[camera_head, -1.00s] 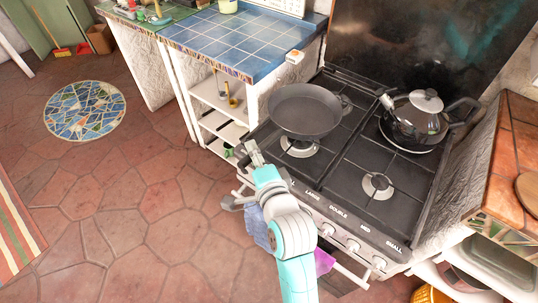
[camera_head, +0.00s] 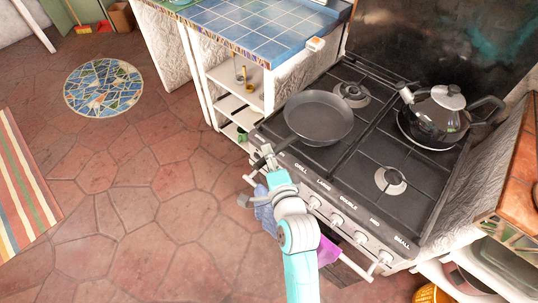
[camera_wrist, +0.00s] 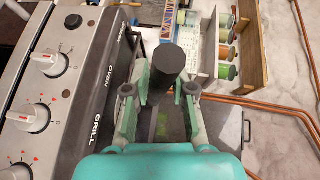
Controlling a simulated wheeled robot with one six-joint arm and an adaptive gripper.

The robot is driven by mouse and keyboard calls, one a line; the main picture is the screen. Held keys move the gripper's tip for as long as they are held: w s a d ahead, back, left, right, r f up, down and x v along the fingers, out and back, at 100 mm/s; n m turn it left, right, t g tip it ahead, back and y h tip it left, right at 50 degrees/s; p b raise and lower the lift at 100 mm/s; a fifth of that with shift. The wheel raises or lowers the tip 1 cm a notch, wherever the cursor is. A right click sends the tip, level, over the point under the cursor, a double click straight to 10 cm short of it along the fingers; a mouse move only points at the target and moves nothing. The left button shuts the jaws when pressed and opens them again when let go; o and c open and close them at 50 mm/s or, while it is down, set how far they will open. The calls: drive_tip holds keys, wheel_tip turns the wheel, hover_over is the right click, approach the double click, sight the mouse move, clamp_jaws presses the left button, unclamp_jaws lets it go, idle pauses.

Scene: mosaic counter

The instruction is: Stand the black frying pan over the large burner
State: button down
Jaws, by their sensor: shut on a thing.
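The black frying pan (camera_head: 322,112) is at the front left of the hob in the head view, with its open side up. It hides the front-left burner; I cannot tell whether it touches the grate. My gripper (camera_head: 268,156) is shut on the pan's handle at the hob's front left corner. In the wrist view the dark handle (camera_wrist: 168,66) stands between the fingers of my gripper (camera_wrist: 159,95). The back-left burner (camera_head: 351,92) shows bare behind the pan. I cannot tell which burner is the large one.
A dark kettle (camera_head: 437,120) stands at the back right of the hob. The front-right burner (camera_head: 390,180) is bare. Control knobs (camera_head: 337,219) line the stove's front. A blue tiled counter (camera_head: 262,27) is at the left, a terracotta tiled counter (camera_head: 523,185) at the right.

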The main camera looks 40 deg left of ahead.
drive_tip(key=c, duration=1)
unclamp_jaws()
drive_tip(key=v, duration=1.2)
drive_tip(key=shift+d, duration=0.1)
drive_tip(key=s+d+f+n+t+h, duration=0.15)
drive_tip(key=s+d+f+h, duration=0.25)
drive_tip(key=d, duration=0.8)
drive_tip(key=s+d+f+t+h, duration=0.3)
drive_tip(key=d+f, duration=0.1)
drive_tip(key=d, duration=0.8)
drive_tip(key=s+d+r+n+h, duration=0.1)
drive_tip(key=s+d+h, duration=0.1)
drive_tip(key=s, duration=0.3)
drive_tip(key=s+d+r+n+h, duration=0.1)
drive_tip(key=s+d+n+h, duration=0.1)
drive_tip(key=s+d, duration=0.3)
drive_tip(key=s+d+r+n+h, duration=0.1)
drive_tip(key=s+d+r+h, duration=0.1)
drive_tip(key=s+d, duration=0.2)
drive_tip(key=shift+s+n+t, duration=0.25)
drive_tip(key=shift+s+n, duration=0.1)
drive_tip(key=shift+s, duration=0.9)
